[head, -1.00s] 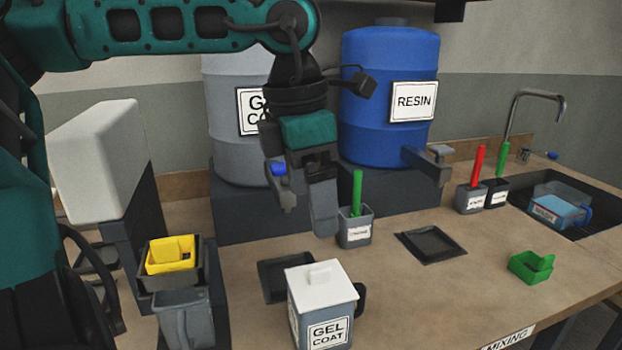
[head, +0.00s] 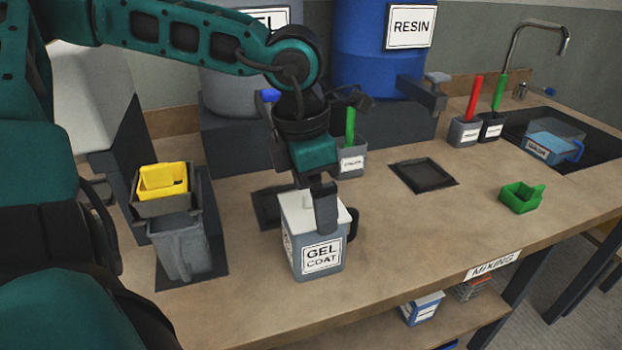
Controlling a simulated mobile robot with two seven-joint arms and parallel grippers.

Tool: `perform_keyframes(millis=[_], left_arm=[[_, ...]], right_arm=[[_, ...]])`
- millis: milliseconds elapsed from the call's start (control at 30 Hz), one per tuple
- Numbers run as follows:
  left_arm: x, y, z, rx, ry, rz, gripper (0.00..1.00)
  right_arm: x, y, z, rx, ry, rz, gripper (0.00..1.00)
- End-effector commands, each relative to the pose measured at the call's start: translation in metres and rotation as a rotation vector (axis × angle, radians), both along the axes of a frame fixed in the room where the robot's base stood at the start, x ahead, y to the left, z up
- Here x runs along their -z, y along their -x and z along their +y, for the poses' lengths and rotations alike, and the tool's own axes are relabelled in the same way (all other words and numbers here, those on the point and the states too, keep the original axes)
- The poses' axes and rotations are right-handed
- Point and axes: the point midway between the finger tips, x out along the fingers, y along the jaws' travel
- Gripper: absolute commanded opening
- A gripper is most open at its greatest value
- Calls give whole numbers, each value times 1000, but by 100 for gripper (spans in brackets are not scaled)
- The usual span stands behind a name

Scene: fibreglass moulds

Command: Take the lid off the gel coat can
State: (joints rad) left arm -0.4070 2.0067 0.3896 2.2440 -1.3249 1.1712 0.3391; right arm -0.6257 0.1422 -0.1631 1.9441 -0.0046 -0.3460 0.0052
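The lid's small raised knob is hidden behind the gripper. Whether the fingers are apart or closed on the knob does not show. My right gripper is not in view.
A grey jug (head: 180,250) stands left of the can, below a yellow scoop (head: 162,181). A grey holder (head: 350,163) with a green-handled tool is behind. A black tray (head: 423,176) and green scoop (head: 521,198) lie right.

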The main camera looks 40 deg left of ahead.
Motion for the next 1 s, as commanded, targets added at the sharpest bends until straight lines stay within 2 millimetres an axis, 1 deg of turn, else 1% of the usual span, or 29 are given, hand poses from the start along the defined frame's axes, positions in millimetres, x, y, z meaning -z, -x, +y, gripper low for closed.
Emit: perform_keyframes(millis=[233, 600, 767, 1000], left_arm=[[0, 0, 0, 0, 0, 0, 99], [0, 0, 0, 0, 0, 0, 64], [-1, 0, 0, 0, -1, 0, 64], [-8, 0, 0, 0, -2, -1, 64]], right_arm=[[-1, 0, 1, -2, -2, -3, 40], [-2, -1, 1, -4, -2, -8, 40], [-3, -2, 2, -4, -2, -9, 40], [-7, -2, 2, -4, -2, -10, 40]])
